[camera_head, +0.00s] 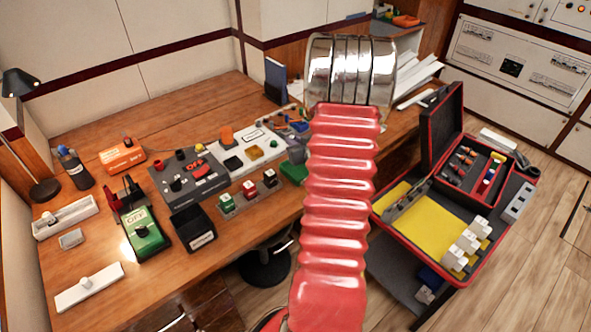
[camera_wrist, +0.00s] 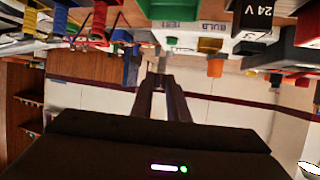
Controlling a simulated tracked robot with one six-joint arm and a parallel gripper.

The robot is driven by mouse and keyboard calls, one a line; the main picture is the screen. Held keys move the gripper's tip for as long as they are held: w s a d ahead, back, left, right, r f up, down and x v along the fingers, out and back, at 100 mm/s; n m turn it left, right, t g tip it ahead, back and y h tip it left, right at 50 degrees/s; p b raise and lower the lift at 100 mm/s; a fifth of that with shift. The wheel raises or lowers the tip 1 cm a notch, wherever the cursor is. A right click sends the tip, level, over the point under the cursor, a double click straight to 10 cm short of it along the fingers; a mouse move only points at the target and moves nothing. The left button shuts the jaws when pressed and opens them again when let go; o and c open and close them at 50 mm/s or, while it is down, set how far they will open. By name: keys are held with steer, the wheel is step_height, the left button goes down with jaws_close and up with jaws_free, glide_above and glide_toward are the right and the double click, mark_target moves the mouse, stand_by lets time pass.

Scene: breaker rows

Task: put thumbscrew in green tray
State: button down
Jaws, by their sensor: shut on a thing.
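My gripper (camera_wrist: 161,76) shows in the wrist view, which looks upside down. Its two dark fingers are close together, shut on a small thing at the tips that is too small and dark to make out. I cannot pick out a thumbscrew elsewhere. A green tray-like piece (camera_head: 293,172) lies near the front edge of the desk in the head view, partly hidden by my arm. My gripper is hidden in the head view.
A white board with a yellow square (camera_head: 256,153) and an orange knob (camera_head: 226,135) stands left of the green piece. An open red case (camera_head: 440,215) is at right.

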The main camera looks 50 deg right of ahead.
steer(key=shift+f, duration=2.7)
steer(key=shift+f, duration=2.05)
steer(key=shift+f, duration=0.1)
steer(key=c, duration=1.7)
jaws_free()
steer(key=v, duration=1.2)
